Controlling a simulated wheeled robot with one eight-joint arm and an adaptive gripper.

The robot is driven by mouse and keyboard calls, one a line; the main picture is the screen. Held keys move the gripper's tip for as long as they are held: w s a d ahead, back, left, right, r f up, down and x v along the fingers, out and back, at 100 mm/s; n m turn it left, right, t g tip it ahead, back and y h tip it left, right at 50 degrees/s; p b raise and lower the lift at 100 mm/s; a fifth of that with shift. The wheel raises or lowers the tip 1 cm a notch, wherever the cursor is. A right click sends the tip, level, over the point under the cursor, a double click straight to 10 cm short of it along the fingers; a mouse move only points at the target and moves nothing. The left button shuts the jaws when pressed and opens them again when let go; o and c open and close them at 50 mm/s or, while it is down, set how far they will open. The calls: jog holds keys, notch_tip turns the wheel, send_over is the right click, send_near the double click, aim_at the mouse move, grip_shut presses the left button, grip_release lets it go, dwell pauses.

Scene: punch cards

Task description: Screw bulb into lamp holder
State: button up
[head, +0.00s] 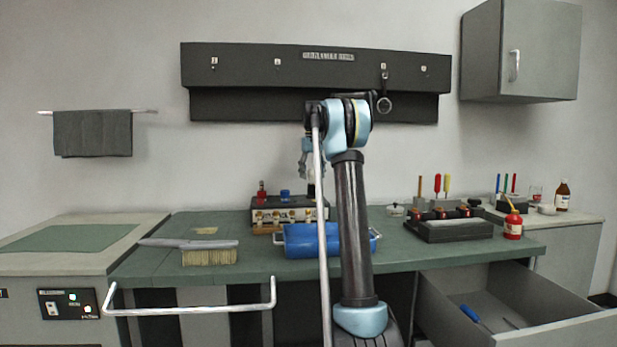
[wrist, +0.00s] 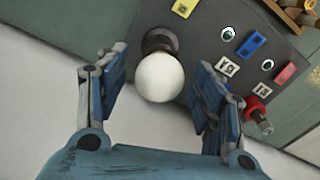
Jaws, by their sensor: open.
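A round white bulb (wrist: 160,77) sits at a dark round lamp holder (wrist: 158,40) in the wrist view. I cannot tell how far its base sits in the holder. My gripper (wrist: 160,62) is open, with one finger on each side of the bulb and a visible gap on both sides. In the head view my gripper (head: 307,168) hangs over the back of the bench, above a dark-topped box (head: 272,214). My own arm partly hides that area.
The dark panel around the holder carries a blue tile (wrist: 251,45), labels and a red knob (wrist: 257,110). A blue bin (head: 303,240) and a brush (head: 208,252) are on the green bench. A drawer (head: 505,300) stands open at the lower right.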

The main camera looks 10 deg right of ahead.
jog(key=n, duration=0.7)
jog(key=shift+s+n, duration=0.1)
jog(key=shift+n, duration=0.3)
jog(key=n, duration=0.7)
jog(key=shift+c, duration=0.3)
jog(key=shift+s, duration=0.1)
jog(key=c, duration=1)
